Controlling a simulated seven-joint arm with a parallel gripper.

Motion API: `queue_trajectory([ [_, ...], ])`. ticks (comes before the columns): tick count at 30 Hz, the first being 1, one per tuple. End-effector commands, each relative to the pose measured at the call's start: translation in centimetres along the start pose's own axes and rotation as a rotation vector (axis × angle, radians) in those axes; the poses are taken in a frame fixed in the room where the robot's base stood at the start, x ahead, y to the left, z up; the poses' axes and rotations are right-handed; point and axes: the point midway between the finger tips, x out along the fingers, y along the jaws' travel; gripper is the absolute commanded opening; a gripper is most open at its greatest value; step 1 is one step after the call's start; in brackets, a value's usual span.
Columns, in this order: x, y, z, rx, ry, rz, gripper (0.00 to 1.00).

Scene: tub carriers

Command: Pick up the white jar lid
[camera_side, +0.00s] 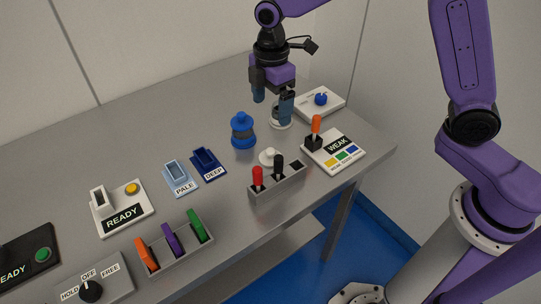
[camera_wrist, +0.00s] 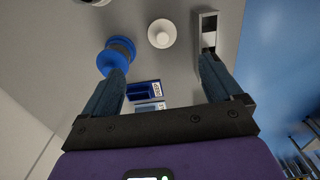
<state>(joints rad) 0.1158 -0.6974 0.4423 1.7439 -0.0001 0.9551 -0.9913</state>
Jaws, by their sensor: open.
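The white jar lid (camera_side: 269,157), a small round disc with a raised knob, lies flat on the grey table between the blue jar and the grey lever holder. It also shows in the wrist view (camera_wrist: 161,33), at the top middle, ahead of my fingertips. My gripper (camera_side: 272,112) is open and empty, pointing down above the table, farther back than the lid. In the wrist view my two fingers (camera_wrist: 163,64) stand wide apart, with the lid beyond the gap. A pale round vessel (camera_side: 281,114) is partly hidden behind my right finger in the side view.
The blue jar (camera_side: 242,132) stands left of the lid. A grey holder (camera_side: 288,184) with red and black handles is close in front. The WEAK panel (camera_side: 334,158) with an orange lever is at right. Pale and deep blue tubs (camera_side: 180,180) sit left.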

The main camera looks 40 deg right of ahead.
Motion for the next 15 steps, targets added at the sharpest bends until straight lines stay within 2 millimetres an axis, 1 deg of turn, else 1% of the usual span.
queue_trajectory([
  [1, 1.1, -0.1, 0.1, 0.000, -0.003, -0.005, 0.93],
  [9, 6.2, -0.1, 0.1, 0.001, -0.003, -0.005, 0.93],
  [12, 7.8, -0.1, 0.1, 0.002, -0.003, -0.004, 0.93],
  [15, 8.9, -0.1, 0.1, 0.002, -0.002, -0.003, 0.93],
])
